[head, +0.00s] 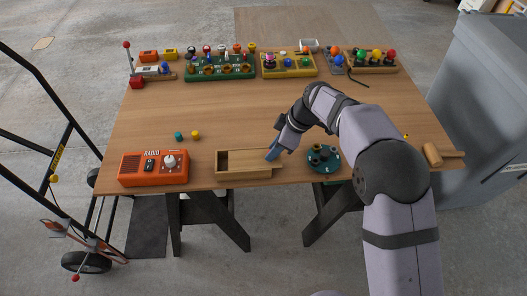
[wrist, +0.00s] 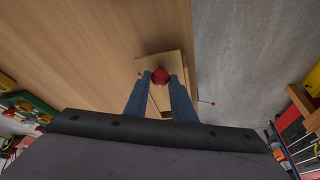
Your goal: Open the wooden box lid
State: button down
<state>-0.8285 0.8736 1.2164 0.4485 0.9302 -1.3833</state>
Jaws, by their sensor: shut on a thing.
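The wooden box (head: 240,174) is a long, low, light-wood box near the front edge of the table. Its top looks recessed and uncovered at the left. The lid (head: 277,166) appears slid to the right, with its end sticking out past the box's right end. My gripper (head: 270,157) is over the box's right part. In the wrist view my gripper (wrist: 161,78) has its two blue fingers on either side of a round red knob (wrist: 160,74), shut on it. The knob sits on the lid (wrist: 173,62). The fingers hide part of the lid and box there.
An orange radio (head: 153,168) stands left of the box. A round dark-green holder (head: 323,160) is close on the right, and a wooden mallet (head: 435,154) farther right. Small teal and yellow pieces lie behind the radio. Several coloured toy sets line the back; the table's middle is clear.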

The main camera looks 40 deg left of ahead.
jog(key=w+d+b, duration=0.1)
jog(key=w+d, duration=0.5)
jog(key=shift+d+b, duration=0.1)
jog(key=shift+b, duration=0.2)
jog(key=c, duration=1.5)
grip_release()
jog(key=shift+b+v, duration=0.75)
jog(key=shift+v, duration=3)
jog(key=shift+f, duration=0.1)
jog(key=shift+w, duration=0.1)
